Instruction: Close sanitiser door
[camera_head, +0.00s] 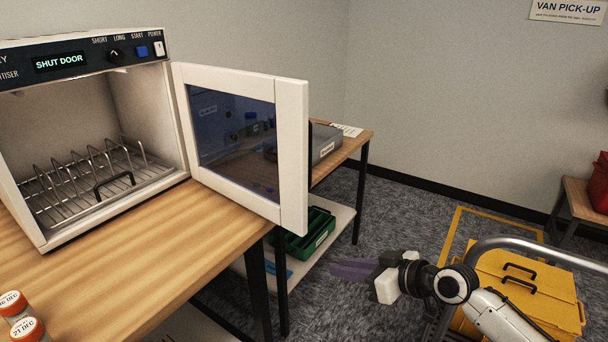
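The sanitiser (115,95) is a white cabinet on the wooden worktop at the left. Its display (60,62) reads "SHUT DOOR". Its white-framed door (292,155) with a dark window stands wide open, swung out to the right past the worktop's edge. My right gripper (386,273) is at lower right, below and to the right of the door and apart from it. Its two fingers look spread. A faint purple translucent shape (352,270) extends left from them; I cannot tell what it is. My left gripper is out of view.
A wire rack (75,185) with a dark handle is inside the sanitiser. Orange-capped containers (25,328) stand at the worktop's front left. A table with a grey box (325,143) is behind the door. A green crate (308,238) sits low. A yellow case (520,285) is at right.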

